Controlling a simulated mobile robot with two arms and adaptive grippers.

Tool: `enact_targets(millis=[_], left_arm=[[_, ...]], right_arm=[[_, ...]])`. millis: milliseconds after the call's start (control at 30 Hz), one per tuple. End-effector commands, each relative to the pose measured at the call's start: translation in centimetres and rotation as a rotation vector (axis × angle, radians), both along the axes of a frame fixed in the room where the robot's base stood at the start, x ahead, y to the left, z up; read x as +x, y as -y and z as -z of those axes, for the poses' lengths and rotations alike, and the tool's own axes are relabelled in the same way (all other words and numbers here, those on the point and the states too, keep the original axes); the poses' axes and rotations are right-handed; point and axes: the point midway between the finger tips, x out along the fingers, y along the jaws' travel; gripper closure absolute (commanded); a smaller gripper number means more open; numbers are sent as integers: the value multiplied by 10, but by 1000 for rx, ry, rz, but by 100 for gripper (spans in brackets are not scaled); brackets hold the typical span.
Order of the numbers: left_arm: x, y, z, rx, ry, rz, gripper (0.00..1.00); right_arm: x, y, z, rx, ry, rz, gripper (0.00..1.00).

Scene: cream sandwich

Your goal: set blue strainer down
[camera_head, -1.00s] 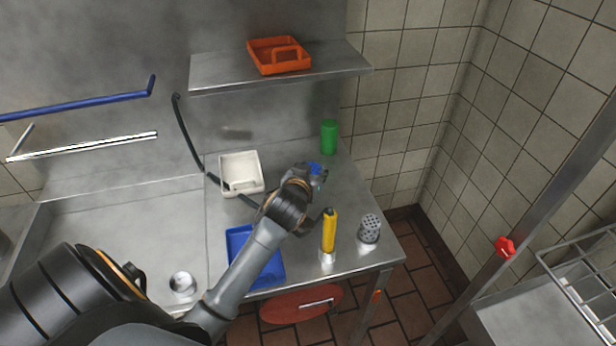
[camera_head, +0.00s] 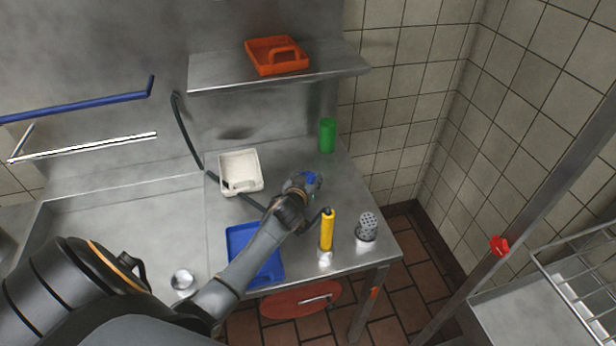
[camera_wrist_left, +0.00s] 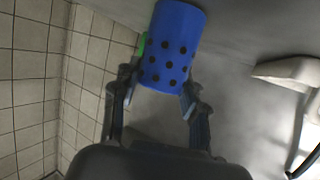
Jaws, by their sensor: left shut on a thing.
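The blue strainer (camera_wrist_left: 172,48) is a blue cylinder with dark round holes. In the left wrist view it sits between the fingers of my left gripper (camera_wrist_left: 160,95), which is shut on it. In the head view only a bit of the blue strainer (camera_head: 310,179) shows past my left gripper (camera_head: 306,184), over the right part of the steel table (camera_head: 330,270). Whether the strainer touches the table is hidden. My right gripper is not in view.
A green cylinder (camera_head: 327,135) stands behind the gripper. A yellow-handled tool (camera_head: 327,230) and a grey perforated strainer (camera_head: 367,227) stand in front-right. A white tray (camera_head: 226,179) and blue tray (camera_head: 238,238) lie left. An orange tray (camera_head: 262,58) rests on the shelf (camera_head: 220,79).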

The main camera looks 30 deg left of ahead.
Motion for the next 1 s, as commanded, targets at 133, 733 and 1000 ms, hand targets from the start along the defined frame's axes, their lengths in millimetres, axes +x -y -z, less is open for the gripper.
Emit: enact_targets(millis=[133, 733, 1000], left_arm=[[0, 0, 2, 0, 0, 0, 88], [-2, 0, -1, 1, -1, 0, 34], [-38, 14, -14, 0, -1, 0, 34]], right_arm=[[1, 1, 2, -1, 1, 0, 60], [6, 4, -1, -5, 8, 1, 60], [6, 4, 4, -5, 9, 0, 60]])
